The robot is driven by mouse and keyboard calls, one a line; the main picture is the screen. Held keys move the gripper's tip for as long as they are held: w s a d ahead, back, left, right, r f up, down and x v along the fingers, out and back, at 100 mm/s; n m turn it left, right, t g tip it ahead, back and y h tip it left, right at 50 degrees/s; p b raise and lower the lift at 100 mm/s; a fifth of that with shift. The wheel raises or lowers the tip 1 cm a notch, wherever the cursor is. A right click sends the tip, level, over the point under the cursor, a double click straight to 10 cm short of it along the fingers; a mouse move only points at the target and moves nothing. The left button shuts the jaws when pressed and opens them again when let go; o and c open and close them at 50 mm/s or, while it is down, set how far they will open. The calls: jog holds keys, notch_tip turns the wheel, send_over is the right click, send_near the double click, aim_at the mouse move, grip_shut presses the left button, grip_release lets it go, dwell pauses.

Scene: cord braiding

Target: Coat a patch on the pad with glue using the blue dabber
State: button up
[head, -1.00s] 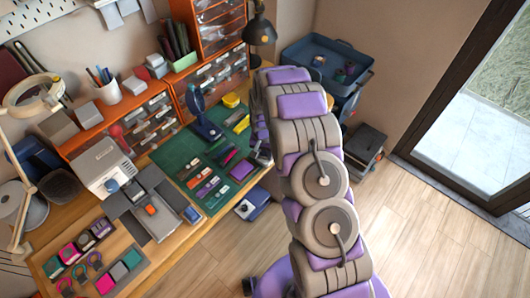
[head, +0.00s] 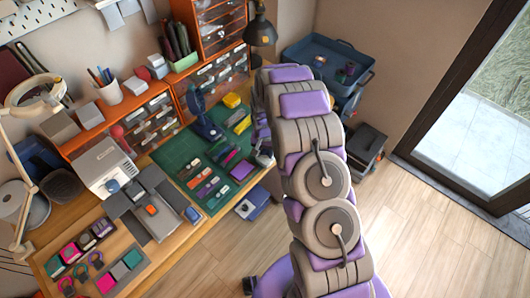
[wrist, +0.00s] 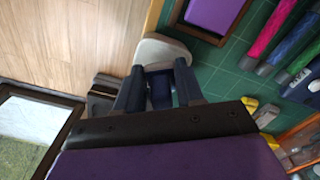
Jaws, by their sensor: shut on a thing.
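My gripper (wrist: 160,88) is shut on the blue dabber (wrist: 161,92), whose dark blue body shows between the fingers in the wrist view. A pale rounded piece, seemingly its head, shows just beyond the fingertips. A purple pad (wrist: 213,14) in a dark frame lies on the green mat, just beyond and to the right of the pale piece. It also shows in the head view (head: 242,170) near the mat's front right corner. I cannot tell whether the dabber touches anything. In the head view my arm hides most of the gripper and the dabber.
The green cutting mat (head: 180,152) carries several coloured strips beside the pad. Orange drawer units (head: 150,125) line the back. The wooden floor (head: 215,255) before the desk is mostly clear.

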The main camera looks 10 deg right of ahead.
jog(key=shift+r+p, duration=0.8)
jog(key=shift+r, duration=2.05)
jog(key=shift+r, duration=0.2)
jog(key=s+r+n, duration=0.2)
jog(key=r, duration=0.6)
jog(key=s+r+n, duration=0.2)
jog(key=s+r, duration=0.1)
jog(key=r, duration=0.6)
jog(key=shift+d+n, duration=0.15)
jog(key=shift+n, duration=0.25)
